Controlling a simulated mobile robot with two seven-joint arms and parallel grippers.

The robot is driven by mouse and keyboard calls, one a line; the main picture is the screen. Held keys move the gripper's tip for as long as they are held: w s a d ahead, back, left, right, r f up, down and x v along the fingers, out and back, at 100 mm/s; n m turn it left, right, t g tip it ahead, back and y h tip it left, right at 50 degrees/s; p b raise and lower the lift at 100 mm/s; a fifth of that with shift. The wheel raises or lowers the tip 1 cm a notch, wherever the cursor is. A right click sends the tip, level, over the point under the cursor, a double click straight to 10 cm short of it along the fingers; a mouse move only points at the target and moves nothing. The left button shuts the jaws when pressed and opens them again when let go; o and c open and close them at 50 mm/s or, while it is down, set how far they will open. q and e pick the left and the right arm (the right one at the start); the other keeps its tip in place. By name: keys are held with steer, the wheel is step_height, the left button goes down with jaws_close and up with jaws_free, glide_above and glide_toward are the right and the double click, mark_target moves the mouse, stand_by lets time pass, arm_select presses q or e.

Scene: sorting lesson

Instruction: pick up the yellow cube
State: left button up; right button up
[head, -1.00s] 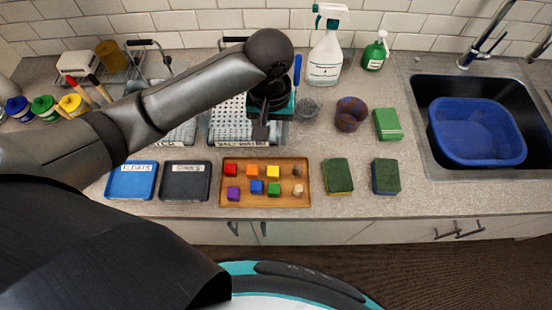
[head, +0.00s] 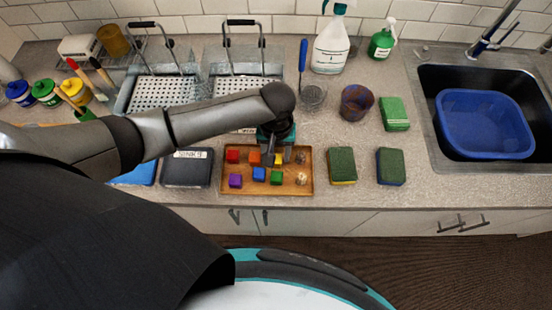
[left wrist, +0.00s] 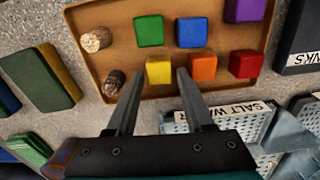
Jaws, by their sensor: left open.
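In the head view the yellow cube (head: 279,158) shows only in part beside my left gripper (head: 277,162). The left gripper is open, with nothing held. An orange cube (left wrist: 202,67) sits just beside the yellow one, on the outer side of the right finger. My right gripper is in neither view.
The tray also holds red (left wrist: 245,64), green (left wrist: 149,31), blue (left wrist: 192,32) and purple (left wrist: 244,10) cubes and two cork-like pieces (left wrist: 96,39). Sponges (head: 342,166) and a sink (head: 455,80) are to the right.

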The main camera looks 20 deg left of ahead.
arm_select(q)
steer(key=shift+f, duration=0.2)
jaws_close()
stand_by(0.3)
steer(key=shift+r, duration=0.1)
